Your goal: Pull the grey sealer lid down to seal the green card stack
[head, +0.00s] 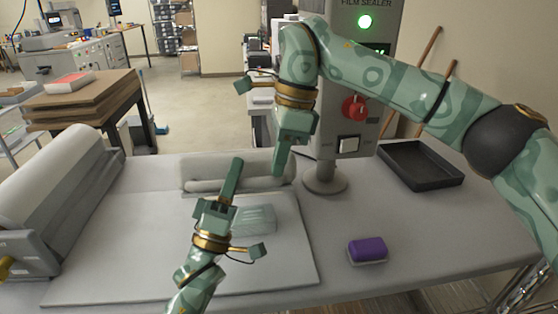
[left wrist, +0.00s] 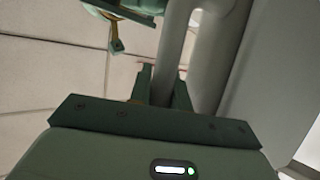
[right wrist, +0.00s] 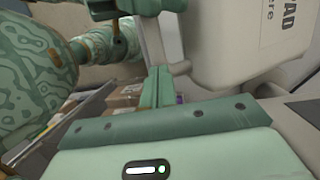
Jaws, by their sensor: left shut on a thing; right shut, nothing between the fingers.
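The grey sealer lid (head: 272,160) stands at the back of the pale work board, with a rounded bar along its front. My left gripper (head: 236,163) reaches up from the bottom of the head view and is shut at this lid. In the left wrist view a grey bar (left wrist: 180,45) runs between its fingers. The pale green card stack (head: 258,218) lies flat on the board, in front of the lid. My left gripper partly covers it. My right gripper (head: 278,172) points down beside the lid's right part, shut and empty; its closed fingers (right wrist: 157,85) show in the right wrist view.
A black tray (head: 420,180) and a purple block (head: 367,249) lie to the right. A large white roll (head: 60,185) stands left.

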